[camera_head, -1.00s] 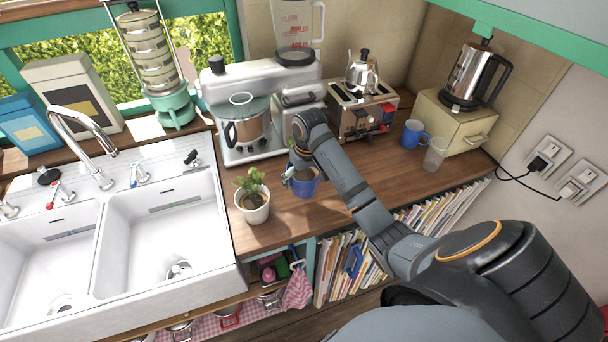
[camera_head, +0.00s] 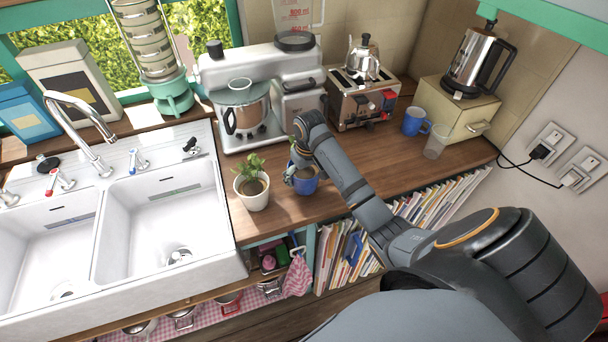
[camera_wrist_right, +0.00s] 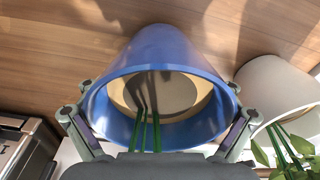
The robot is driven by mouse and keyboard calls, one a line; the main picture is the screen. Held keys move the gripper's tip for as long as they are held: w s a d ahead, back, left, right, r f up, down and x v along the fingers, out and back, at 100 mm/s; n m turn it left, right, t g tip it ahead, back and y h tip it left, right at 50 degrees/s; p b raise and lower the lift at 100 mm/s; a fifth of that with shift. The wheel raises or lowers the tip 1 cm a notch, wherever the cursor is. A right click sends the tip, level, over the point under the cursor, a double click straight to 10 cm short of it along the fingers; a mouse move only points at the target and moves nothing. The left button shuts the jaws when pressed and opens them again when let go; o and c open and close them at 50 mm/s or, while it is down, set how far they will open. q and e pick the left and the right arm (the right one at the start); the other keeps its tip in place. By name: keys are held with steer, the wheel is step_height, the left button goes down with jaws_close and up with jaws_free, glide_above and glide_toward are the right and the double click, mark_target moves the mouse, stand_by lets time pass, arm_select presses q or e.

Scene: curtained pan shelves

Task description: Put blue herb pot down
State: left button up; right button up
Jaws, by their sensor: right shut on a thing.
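The blue herb pot (camera_head: 304,182) is at the wooden counter, to the right of a white plant pot (camera_head: 252,196). In the right wrist view the blue pot (camera_wrist_right: 160,62) lies between the two fingers of the right gripper (camera_wrist_right: 160,135). Green stems show at its opening. The wooden counter (camera_wrist_right: 60,50) is close behind the pot there; I cannot tell whether the pot touches it. My left gripper is not in view.
A double white sink (camera_head: 165,225) lies to the left. A coffee machine (camera_head: 262,90), a toaster (camera_head: 362,98), a blue mug (camera_head: 414,121) and a clear glass (camera_head: 437,141) stand behind and to the right. Bare counter (camera_head: 375,160) lies right of my arm.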

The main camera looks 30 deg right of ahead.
steer(key=shift+f, duration=0.45)
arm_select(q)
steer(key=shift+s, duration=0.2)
arm_select(e)
steer(key=shift+f, duration=0.25)
steer(key=o, duration=1.4)
steer(key=shift+c, duration=0.2)
steer(key=shift+o, duration=0.2)
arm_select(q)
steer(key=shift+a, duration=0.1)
arm_select(e)
steer(key=shift+r, duration=0.15)
steer(key=r, duration=0.4)
steer(key=s+r, duration=0.1)
steer(key=r, duration=0.2)
steer(key=shift+r, duration=0.1)
